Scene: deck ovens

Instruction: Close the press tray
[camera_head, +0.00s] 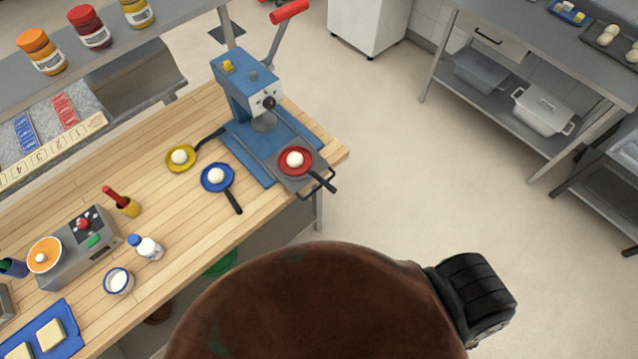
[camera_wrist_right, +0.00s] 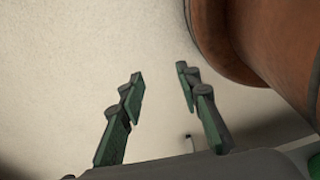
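The blue press (camera_head: 250,88) stands at the right end of the wooden counter, with a raised lever that has a red grip (camera_head: 289,11). Its grey tray (camera_head: 291,183) is pulled out toward the counter's front edge, and its dark handle (camera_head: 318,187) sticks out past that edge. A small red pan (camera_head: 296,161) with a white dough ball sits on the tray. My right gripper (camera_wrist_right: 160,88) shows in the right wrist view, with its two green fingers apart and nothing between them. It is away from the press, over pale floor. My left gripper is not in view.
A yellow pan (camera_head: 181,158) and a blue pan (camera_head: 217,178), each with a dough ball, lie left of the press. A control box (camera_head: 75,250), bottle (camera_head: 146,246) and cup (camera_head: 118,280) stand further left. The floor (camera_head: 390,170) right of the counter is clear.

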